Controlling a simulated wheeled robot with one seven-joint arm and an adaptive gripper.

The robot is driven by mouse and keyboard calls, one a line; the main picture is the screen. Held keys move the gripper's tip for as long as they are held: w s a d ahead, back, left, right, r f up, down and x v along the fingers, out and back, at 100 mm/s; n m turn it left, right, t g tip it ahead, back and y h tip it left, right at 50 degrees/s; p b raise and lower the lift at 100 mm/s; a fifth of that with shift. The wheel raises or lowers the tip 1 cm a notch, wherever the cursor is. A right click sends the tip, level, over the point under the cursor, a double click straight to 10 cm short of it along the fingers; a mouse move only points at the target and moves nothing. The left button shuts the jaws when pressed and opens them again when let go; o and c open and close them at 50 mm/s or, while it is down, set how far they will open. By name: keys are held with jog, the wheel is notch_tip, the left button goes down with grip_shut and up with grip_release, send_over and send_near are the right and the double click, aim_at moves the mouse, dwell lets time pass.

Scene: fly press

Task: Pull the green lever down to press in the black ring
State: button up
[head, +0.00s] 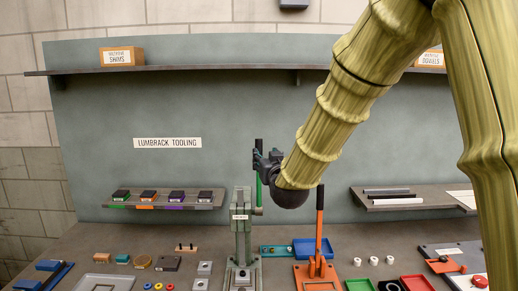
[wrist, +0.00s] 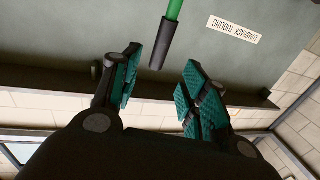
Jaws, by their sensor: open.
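The green press (head: 241,225) stands upright on the bench, left of centre in the head view. Its green lever (head: 258,190) points up at its right side and has a black grip (head: 258,146). My gripper (head: 264,162) is open beside the lever's upper part and partly overlaps it. In the wrist view, the lever's black grip (wrist: 163,43) hangs into the gap between the teal finger pads of my gripper (wrist: 160,70). The fingers are not closed on it; contact cannot be told. I cannot make out the black ring at the press base.
An orange-levered press (head: 319,230) stands close to the right. Small parts and coloured rings (head: 158,286) lie on the left. A low shelf (head: 163,206) and a high shelf (head: 220,70) run along the back panel.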

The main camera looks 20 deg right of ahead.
aim_at(260, 150)
jog(key=shift+w+d+f+p, duration=0.15)
jog(key=shift+w+p, duration=0.75)
jog(key=shift+w, duration=0.85)
jog(key=shift+w+d+r+p, duration=0.15)
jog(key=shift+w+p, duration=0.8)
jog(key=shift+w, duration=0.85)
jog(key=shift+w+d+f+p, duration=0.15)
jog(key=shift+w+p, duration=0.75)
jog(key=shift+w, duration=0.85)
grip_shut()
